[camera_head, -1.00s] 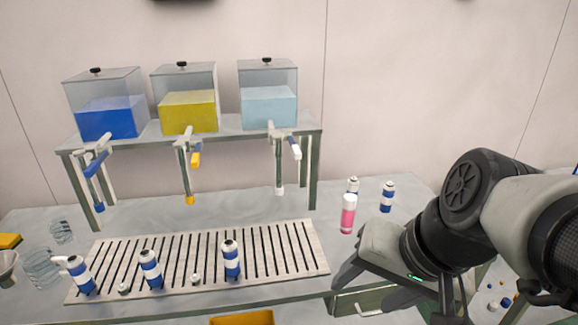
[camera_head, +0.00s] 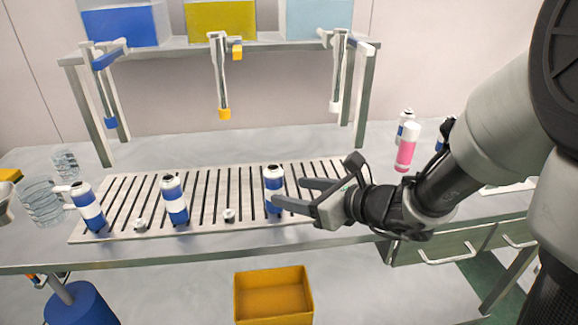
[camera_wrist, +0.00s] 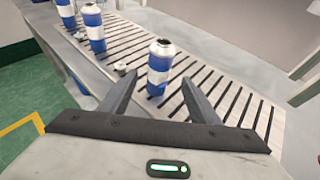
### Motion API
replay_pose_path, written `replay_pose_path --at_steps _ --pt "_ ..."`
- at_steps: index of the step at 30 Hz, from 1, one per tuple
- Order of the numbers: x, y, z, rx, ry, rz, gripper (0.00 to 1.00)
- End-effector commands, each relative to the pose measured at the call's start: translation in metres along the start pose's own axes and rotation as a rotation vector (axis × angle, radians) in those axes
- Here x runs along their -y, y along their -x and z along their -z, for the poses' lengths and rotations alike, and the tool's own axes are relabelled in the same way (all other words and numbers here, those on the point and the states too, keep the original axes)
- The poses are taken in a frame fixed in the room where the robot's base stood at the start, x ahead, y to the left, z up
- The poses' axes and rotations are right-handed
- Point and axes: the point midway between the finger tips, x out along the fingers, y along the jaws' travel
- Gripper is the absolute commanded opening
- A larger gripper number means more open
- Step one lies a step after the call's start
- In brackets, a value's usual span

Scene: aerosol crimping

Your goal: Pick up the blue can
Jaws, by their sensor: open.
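A blue can with a white band (camera_head: 274,190) stands upright on the slatted grate, the rightmost of three blue cans there. In the wrist view this can (camera_wrist: 159,68) stands ahead of and between the open fingers of my gripper (camera_wrist: 155,93). In the head view my gripper (camera_head: 288,193) comes in from the right, its fingers beside the can; I cannot tell whether they touch it. The middle blue can (camera_head: 175,200) and the left blue can (camera_head: 88,207) also stand on the grate. Another blue-and-white can (camera_head: 405,122) stands behind a pink one, and one more is partly hidden by my arm.
Small white caps (camera_head: 229,215) sit on the slatted grate (camera_head: 205,185) between the cans. A pink can (camera_head: 406,150) stands at the right. Clear cups (camera_head: 42,203) are at the left. Dispenser taps hang from the shelf (camera_head: 290,43) behind. A yellow bin (camera_head: 273,295) is below the table's front edge.

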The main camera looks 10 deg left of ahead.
Motion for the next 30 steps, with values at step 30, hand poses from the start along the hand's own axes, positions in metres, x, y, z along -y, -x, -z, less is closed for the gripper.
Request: replay_pose_path --at_steps 30 --pt "-0.002 -0.112 0.000 0.000 0.004 -0.001 0.56"
